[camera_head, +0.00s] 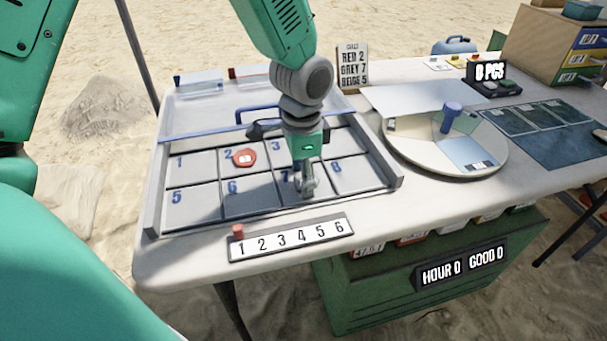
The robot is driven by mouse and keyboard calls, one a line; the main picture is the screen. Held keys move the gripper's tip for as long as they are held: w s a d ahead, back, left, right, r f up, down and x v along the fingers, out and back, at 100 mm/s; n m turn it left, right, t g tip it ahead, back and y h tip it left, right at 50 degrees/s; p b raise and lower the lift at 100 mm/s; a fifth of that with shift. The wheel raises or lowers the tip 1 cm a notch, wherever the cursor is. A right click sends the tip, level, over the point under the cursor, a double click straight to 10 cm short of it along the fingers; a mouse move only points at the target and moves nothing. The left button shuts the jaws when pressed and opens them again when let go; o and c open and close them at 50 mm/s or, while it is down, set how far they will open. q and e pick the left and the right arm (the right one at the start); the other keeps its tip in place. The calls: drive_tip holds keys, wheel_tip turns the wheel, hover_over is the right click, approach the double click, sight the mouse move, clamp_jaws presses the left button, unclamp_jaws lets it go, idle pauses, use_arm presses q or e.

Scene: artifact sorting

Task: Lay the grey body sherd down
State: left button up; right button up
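My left gripper (306,186) points straight down into the sectioned tray (152,205), at the cell marked 7. Its fingers look close together, with a small grey shape at the tips. I cannot tell whether that shape is the grey body sherd or part of the fingers. No separate grey body sherd can be made out in the tray. A red sherd (245,158) with a white label lies in cell 2. The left wrist and arm hide parts of cells 3, 4 and 7. My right gripper is not in view.
A number strip (290,238) with a red peg on its 1 lies before the tray. A round turntable (400,152) with a blue-knobbed divider (452,116) stands to the right. A count sign (353,66) stands behind. Cells 1, 5 and 6 look empty.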

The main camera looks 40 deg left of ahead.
use_arm(q)
drive_tip(key=shift+s+a+f, duration=0.1)
drive_tip(key=shift+a+f, duration=0.05)
drive_tip(key=shift+a, duration=0.1)
drive_tip(key=shift+d, duration=0.1)
wheel_tip(320, 180, up, 13)
drive_tip(key=p, duration=0.4)
drive_tip(key=shift+f, duration=0.15)
